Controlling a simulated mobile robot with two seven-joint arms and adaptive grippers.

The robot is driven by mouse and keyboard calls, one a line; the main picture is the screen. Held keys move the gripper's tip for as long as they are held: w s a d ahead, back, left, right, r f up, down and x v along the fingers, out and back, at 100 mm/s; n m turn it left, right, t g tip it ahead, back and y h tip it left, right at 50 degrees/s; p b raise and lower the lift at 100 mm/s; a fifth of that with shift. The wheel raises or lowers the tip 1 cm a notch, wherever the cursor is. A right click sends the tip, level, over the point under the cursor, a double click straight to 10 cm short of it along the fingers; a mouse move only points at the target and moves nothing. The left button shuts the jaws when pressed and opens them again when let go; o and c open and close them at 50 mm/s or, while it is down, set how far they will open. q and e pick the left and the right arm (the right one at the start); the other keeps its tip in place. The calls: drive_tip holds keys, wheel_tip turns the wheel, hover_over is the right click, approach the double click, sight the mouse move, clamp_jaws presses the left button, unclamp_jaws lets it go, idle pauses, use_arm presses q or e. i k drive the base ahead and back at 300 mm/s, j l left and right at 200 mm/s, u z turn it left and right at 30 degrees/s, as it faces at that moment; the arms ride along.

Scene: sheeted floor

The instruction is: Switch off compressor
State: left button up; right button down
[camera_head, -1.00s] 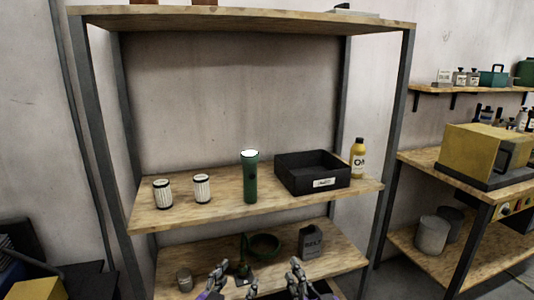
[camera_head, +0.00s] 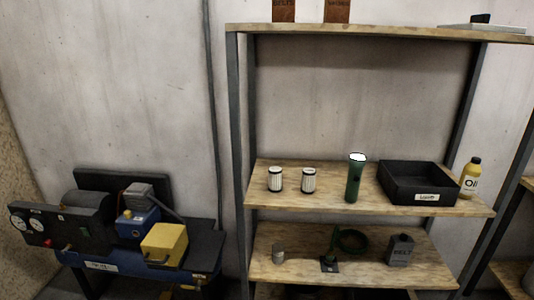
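The compressor (camera_head: 88,267) stands at the lower left against the wall. A small red knob (camera_head: 47,243) and a small green part (camera_head: 85,231) show on the panel. A blue block (camera_head: 138,224) with a grey top and a yellow box (camera_head: 164,245) sit on or beside the machine. I cannot tell which small part is the switch or how it is set. Neither of my grippers is in view.
A wooden shelf unit (camera_head: 370,208) stands right of the compressor. It holds two white canisters, a green flashlight (camera_head: 354,178), a black bin (camera_head: 428,200) and a yellow oil bottle (camera_head: 471,176). Bare wall lies above the compressor. Little floor shows.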

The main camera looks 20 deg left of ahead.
sight(85, 232)
drive_tip(key=u, duration=2.3)
